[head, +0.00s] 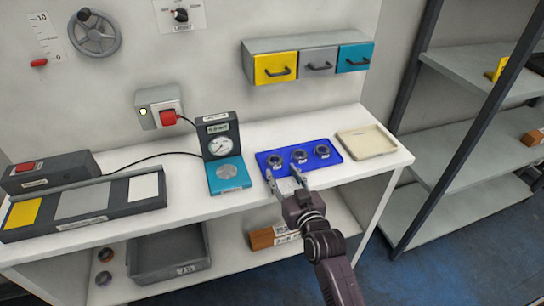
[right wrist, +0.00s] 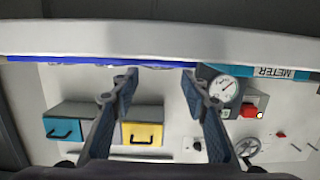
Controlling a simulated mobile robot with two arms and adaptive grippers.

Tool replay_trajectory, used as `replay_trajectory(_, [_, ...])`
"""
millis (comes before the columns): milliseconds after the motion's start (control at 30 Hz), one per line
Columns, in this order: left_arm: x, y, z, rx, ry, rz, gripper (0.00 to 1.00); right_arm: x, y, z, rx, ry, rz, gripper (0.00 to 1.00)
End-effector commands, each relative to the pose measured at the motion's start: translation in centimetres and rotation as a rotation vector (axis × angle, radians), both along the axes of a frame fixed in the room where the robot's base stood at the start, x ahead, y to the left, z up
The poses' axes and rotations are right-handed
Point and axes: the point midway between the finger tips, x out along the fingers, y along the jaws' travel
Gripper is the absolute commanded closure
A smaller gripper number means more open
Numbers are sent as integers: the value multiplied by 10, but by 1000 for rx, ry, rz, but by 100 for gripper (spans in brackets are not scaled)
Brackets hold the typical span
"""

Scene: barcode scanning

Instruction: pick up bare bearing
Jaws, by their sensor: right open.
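Three dark ring-shaped bearings stand in a row in a blue tray (head: 335,157) on the white bench: a left one (head: 275,161), a middle one (head: 299,156) and a right one (head: 322,151). I cannot tell which of them is bare. My right gripper (head: 284,181) is open and empty at the tray's front edge, its fingers apart in front of the left and middle bearings. In the right wrist view, which is upside down, the open fingers (right wrist: 160,80) point toward the thin blue edge of the tray (right wrist: 60,60). The bearings are mostly hidden there. My left gripper is out of view.
A meter (head: 221,147) with a round dial and teal base stands left of the tray. A beige tray (head: 367,142) lies to its right. Yellow, grey and teal drawers (head: 315,67) hang above. A dark panel with coloured pads (head: 83,203) is at far left. Shelves (head: 470,130) stand right.

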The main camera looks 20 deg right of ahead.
Motion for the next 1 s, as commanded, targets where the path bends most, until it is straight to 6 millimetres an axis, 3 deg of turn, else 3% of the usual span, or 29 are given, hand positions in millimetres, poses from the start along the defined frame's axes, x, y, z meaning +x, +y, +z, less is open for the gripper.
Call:
replay_trajectory(300, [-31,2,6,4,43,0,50,31,0,-4,1,0,0,58])
replay_trajectory(467, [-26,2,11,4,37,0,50,51,0,-8,0,-1,0,58])
replay_trajectory(600, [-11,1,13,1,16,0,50,63,0,-12,1,0,-1,58])
replay_trajectory(900, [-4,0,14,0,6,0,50,67,0,-13,0,0,-1,58])
replay_trajectory(1000, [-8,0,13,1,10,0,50,67,0,-13,0,0,-1,67])
